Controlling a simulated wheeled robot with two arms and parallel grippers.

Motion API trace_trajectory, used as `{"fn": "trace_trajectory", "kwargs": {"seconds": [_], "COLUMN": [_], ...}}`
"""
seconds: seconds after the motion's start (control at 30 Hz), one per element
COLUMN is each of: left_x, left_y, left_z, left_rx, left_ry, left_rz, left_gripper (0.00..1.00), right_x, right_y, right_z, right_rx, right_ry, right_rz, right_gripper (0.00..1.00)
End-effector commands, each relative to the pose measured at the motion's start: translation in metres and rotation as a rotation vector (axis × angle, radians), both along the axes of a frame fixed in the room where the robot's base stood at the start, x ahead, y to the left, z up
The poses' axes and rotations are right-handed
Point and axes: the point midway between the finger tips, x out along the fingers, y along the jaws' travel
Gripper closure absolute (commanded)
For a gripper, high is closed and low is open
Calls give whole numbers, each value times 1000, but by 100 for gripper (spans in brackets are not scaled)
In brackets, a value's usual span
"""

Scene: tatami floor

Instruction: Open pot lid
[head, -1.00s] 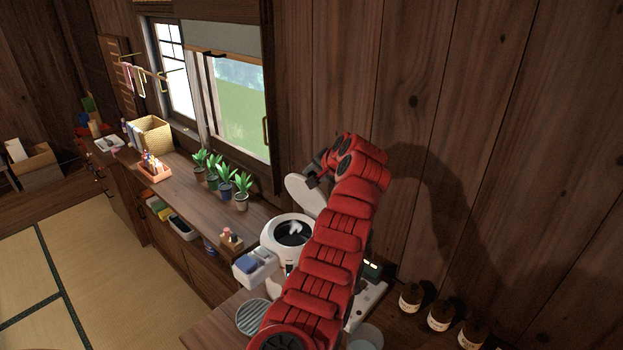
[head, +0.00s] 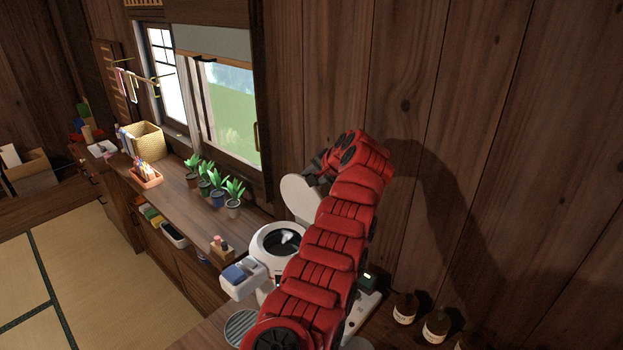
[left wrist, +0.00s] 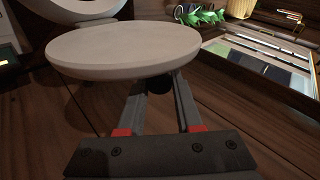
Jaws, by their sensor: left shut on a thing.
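The white pot (head: 257,243) stands on the counter in the head view, its round top open to a dark inside. A pale spot shows in that opening. My left gripper (head: 316,177), on the red arm, is beside the wooden wall behind the pot. It holds the round white lid (head: 297,190) tilted, above and behind the opening. In the left wrist view the fingers (left wrist: 160,85) close on the lid's small black knob, with the lid's pale disc (left wrist: 125,45) beyond them. The pot's white rim (left wrist: 75,12) shows past the lid. My red arm hides part of the pot's right side.
A white box with a blue-grey top (head: 243,276) is in front of the pot. Potted plants (head: 218,190) line the counter to the left, beneath the window. Brown bottles (head: 405,308) stand at the right. The wooden wall (head: 450,120) is close behind my arm.

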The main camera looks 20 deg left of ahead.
Motion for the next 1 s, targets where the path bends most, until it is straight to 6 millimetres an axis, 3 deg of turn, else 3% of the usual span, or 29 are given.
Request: {"fn": "trace_trajectory", "kwargs": {"seconds": [0.37, 0.4, 0.57, 1.0], "left_x": [1, 1, 0, -2], "left_y": [-1, -1, -1, -6], "left_z": [-1, -1, -1, 4], "left_rx": [-1, -1, 0, 0], "left_ry": [0, 0, 0, -1], "left_rz": [-3, -3, -3, -2], "left_gripper": [100, 65, 36, 36], "right_x": [0, 0, 0, 0], "right_y": [0, 0, 0, 0], "right_z": [0, 0, 0, -3], "right_rx": [0, 0, 0, 0], "right_ry": [0, 0, 0, 0], "right_rz": [0, 0, 0, 0], "right_gripper": [50, 50, 50, 50]}}
